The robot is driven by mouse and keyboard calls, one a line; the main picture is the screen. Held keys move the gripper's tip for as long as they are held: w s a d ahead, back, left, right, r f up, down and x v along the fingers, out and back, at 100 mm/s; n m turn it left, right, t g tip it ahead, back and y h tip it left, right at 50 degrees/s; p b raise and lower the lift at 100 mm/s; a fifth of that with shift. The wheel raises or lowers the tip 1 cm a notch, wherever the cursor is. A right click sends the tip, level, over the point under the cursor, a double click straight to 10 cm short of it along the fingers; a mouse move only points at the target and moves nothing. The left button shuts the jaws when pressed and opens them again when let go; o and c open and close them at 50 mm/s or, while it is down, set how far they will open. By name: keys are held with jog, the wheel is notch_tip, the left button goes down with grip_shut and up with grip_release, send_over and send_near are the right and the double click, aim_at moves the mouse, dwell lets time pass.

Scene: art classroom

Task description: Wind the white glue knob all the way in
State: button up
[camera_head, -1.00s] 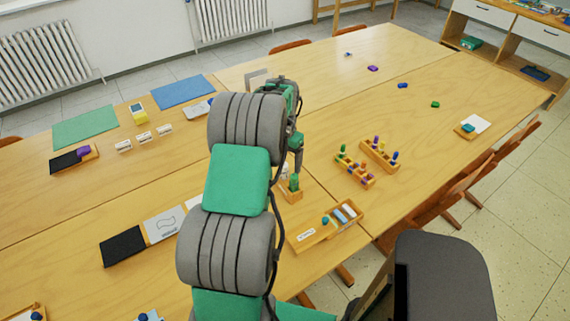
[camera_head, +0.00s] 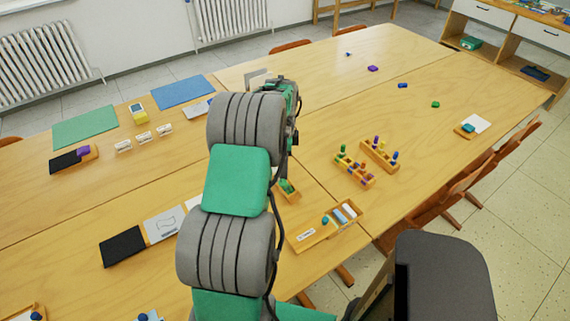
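I cannot make out the white glue knob for certain. A small wooden holder (camera_head: 292,196) with a green piece (camera_head: 286,186) stands just right of my arm, partly hidden by it. A wooden tray (camera_head: 312,241) in front of it holds a white stick-like piece, a blue one and a teal knob-like piece (camera_head: 325,220); which of these belong to the glue is too small to tell. My gripper end (camera_head: 293,139) shows only as a sliver beyond my arm, above and behind the holder. Its fingertips, and anything between them, are hidden.
Two wooden racks with coloured pegs (camera_head: 354,170) stand right of the holder. A black board (camera_head: 122,247) and a white card (camera_head: 164,224) lie to the left. Green (camera_head: 86,127) and blue (camera_head: 183,92) mats lie at the back left.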

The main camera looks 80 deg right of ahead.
jog(key=shift+w+a, duration=1.1)
jog(key=shift+a, duration=0.1)
dwell(0.4)
grip_shut()
dwell(0.8)
dwell(0.5)
grip_release()
dwell(1.0)
dwell(0.5)
jog(key=shift+r+p, duration=1.85)
jog(key=shift+r, duration=1.2)
